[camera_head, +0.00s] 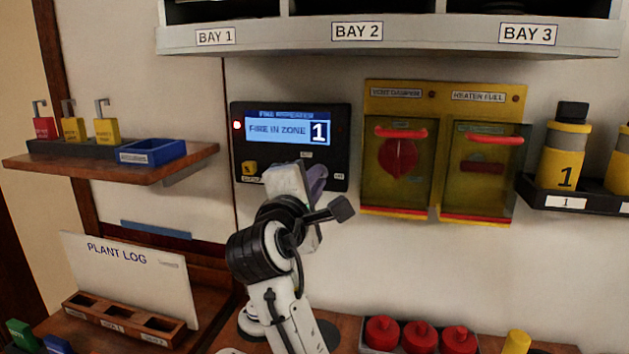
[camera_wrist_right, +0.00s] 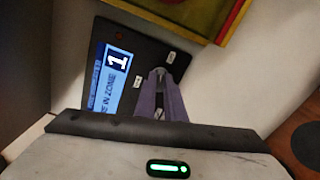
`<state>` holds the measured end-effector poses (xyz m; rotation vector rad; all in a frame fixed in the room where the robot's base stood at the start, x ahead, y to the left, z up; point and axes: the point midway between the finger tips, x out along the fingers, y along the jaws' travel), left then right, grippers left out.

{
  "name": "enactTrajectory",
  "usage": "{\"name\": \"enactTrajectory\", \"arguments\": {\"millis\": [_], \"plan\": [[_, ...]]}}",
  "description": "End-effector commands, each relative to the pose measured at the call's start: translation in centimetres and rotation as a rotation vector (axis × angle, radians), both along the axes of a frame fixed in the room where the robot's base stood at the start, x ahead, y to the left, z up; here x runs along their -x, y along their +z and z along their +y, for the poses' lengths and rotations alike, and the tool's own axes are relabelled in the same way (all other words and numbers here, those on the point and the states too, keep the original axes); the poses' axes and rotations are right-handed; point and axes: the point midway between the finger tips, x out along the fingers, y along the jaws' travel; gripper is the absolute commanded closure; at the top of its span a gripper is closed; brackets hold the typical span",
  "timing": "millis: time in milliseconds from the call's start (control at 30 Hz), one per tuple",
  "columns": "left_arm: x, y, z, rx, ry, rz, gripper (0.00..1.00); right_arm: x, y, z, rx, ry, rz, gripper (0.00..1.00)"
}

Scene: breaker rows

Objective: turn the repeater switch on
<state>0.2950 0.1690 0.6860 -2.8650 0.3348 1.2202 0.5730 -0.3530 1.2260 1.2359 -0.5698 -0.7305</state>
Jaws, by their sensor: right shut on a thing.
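The fire repeater (camera_head: 341,150) is a black wall panel with a lit blue display reading "FIRE IN ZONE 1" and a lit red lamp at its left. It also shows in the right wrist view (camera_wrist_right: 183,62). My right gripper (camera_head: 318,172) is at the panel's lower right. In the wrist view its purple fingers (camera_wrist_right: 159,76) close together against the panel face, between two small white labels. They are shut on the repeater switch, which is mostly hidden between the fingertips; its position cannot be read. My left gripper is not in view.
A yellow box with two clear covers (camera_head: 398,190) hangs right of the panel. A shelf with a blue tray (camera_head: 152,152) and padlocks is at left. The bay shelf (camera_head: 420,36) is above. A plant log board (camera_head: 130,272) and red knobs (camera_head: 420,337) are below.

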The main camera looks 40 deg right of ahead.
Motion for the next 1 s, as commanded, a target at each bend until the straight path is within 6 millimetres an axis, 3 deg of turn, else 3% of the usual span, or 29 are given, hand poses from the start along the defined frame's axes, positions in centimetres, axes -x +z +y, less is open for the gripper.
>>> {"name": "enactTrajectory", "arguments": {"millis": [400, 1000], "plan": [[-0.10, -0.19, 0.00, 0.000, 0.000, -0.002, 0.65, 0.05, -0.21, -0.02, -0.146, -0.002, -0.166, 1.00], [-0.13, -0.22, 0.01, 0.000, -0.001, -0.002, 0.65, 0.06, -0.22, -0.04, -0.173, -0.003, -0.198, 1.00]]}}
